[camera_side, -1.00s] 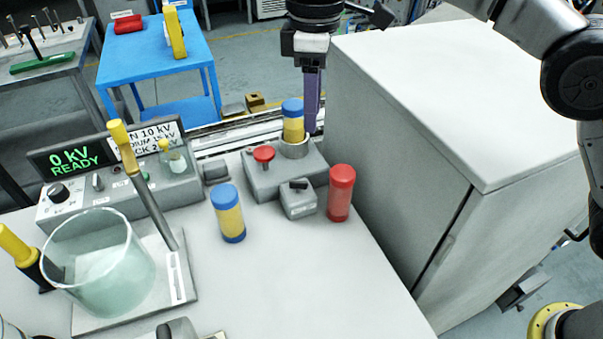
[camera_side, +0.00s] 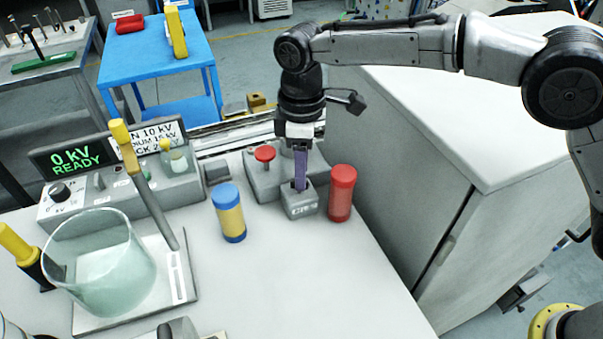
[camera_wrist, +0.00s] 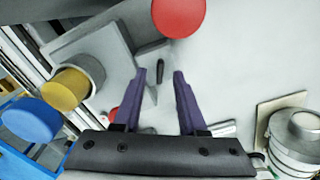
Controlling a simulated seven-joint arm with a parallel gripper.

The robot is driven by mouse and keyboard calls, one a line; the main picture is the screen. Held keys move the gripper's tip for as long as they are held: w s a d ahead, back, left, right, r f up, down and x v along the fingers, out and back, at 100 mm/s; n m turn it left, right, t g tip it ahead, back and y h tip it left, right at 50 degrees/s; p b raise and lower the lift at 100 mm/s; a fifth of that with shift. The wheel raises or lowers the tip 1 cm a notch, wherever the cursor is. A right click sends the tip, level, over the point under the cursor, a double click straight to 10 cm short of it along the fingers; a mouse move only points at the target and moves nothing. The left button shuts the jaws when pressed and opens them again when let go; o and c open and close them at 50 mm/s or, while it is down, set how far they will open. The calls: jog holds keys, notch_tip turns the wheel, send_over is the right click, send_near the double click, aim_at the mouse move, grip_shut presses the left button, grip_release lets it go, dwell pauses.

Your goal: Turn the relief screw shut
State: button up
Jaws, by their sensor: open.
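The relief screw appears to be the small black bar handle (camera_wrist: 151,68) on top of a small grey block (camera_side: 300,206). In the side view my gripper (camera_side: 301,186) points down right above this block, and its purple fingers hide the black handle. In the wrist view my gripper (camera_wrist: 160,73) is open, with the handle between or just below the fingertips. I cannot tell whether the fingers touch it.
A red cylinder (camera_side: 341,195) stands close right of the block. A red knob (camera_side: 265,154) sits on the grey base behind. A glass beaker (camera_side: 105,270) and a display (camera_side: 70,158) reading "0 kV READY" are further left.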

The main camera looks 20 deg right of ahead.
jog(key=shift+f, duration=0.95)
grip_shut()
